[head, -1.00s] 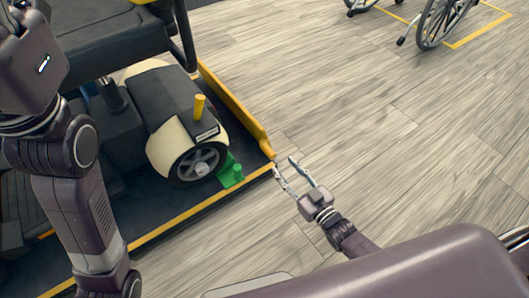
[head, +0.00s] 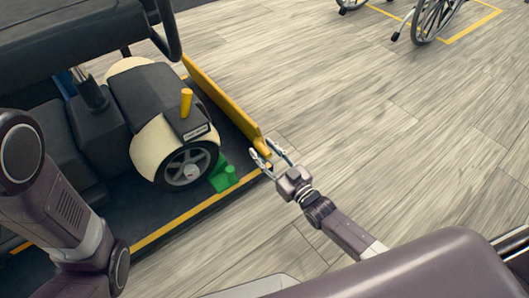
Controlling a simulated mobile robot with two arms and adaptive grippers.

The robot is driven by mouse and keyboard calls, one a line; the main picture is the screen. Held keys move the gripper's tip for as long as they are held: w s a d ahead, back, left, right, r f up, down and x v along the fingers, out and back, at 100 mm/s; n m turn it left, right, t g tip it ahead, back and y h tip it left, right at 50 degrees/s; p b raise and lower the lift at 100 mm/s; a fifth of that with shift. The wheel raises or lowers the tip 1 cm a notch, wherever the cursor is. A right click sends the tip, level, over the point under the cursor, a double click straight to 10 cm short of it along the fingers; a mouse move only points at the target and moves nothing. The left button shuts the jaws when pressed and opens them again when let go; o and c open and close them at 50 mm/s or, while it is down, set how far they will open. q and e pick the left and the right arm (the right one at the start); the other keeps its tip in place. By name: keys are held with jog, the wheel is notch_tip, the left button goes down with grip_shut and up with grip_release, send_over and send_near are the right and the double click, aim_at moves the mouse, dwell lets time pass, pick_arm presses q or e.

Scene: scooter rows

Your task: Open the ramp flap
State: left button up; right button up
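The yellow ramp flap (head: 222,103) stands up along the right edge of the dark platform (head: 190,219). My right gripper (head: 268,154) is at the near end of the flap, with its two fingers apart and one on each side of that end or close to it. I cannot tell whether the fingers touch the flap. My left arm comes in at the left, but its gripper is out of view.
A scooter with a cream and black body (head: 160,120) stands on the platform, a green wheel chock (head: 224,177) by its wheel. A wheelchair (head: 432,18) stands in a yellow floor marking at the top right. The wooden floor right of the flap is clear.

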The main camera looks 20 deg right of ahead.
jog(key=shift+c, duration=0.3)
grip_shut()
jog(key=shift+r, duration=0.1)
